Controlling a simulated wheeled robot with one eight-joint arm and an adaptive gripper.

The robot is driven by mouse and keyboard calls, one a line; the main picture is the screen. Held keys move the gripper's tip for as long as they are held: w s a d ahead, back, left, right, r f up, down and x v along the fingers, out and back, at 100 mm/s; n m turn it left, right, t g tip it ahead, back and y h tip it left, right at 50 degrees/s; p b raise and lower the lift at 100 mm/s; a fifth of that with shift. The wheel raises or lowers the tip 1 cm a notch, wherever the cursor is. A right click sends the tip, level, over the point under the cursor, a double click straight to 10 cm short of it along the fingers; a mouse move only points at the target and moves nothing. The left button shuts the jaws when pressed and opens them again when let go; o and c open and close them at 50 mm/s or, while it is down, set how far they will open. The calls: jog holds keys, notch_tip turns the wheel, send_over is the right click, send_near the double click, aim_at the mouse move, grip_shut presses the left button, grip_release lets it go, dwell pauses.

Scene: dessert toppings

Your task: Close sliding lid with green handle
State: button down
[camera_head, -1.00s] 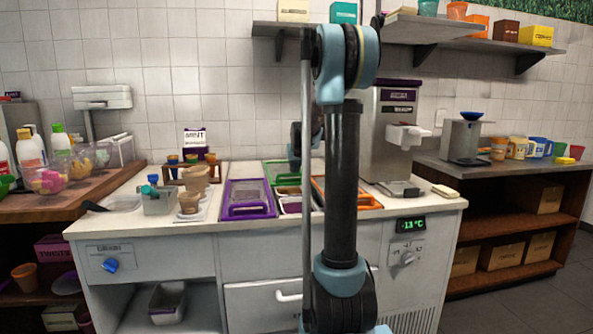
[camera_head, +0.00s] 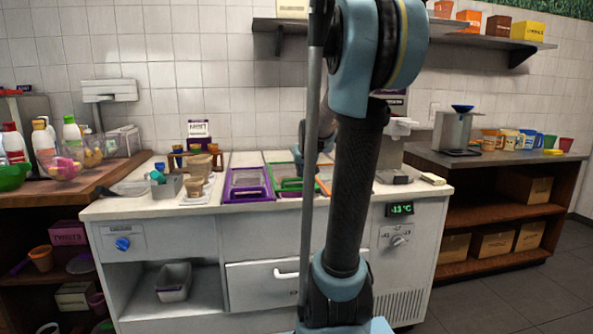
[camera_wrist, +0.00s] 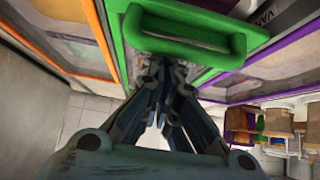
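The sliding lid with the green handle is on the freezer counter, right of the purple-framed lid. In the head view its green frame (camera_head: 283,187) shows near the counter's front, partly covered by my arm. In the wrist view the green handle (camera_wrist: 190,40) is a large loop across the top middle. My gripper (camera_wrist: 168,68) has its fingertips close together just below the handle, at its near edge. The fingers look shut with nothing seen between them; whether they touch the handle I cannot tell. My arm hides the gripper in the head view.
The purple lid (camera_head: 247,184) is left of the green one, and an orange-edged lid (camera_wrist: 75,70) is on its other side. Cups (camera_head: 200,166) and a grey container (camera_head: 166,187) stand on the counter's left. A dispenser (camera_head: 396,135) stands behind my arm.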

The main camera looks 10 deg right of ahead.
jog(key=s, duration=0.8)
jog(key=shift+s+f, duration=0.1)
jog(key=shift+f, duration=0.05)
jog(key=w+r, duration=0.1)
jog(key=w, duration=0.3)
jog(key=shift+v, duration=4.7)
jog(key=s+a+f+g, duration=0.3)
jog(key=s+f+g, duration=0.3)
jog(key=s+f, duration=1.8)
jog(key=shift+s+a+f, duration=0.2)
jog(key=shift+s+f, duration=0.05)
jog(key=shift+s, duration=0.25)
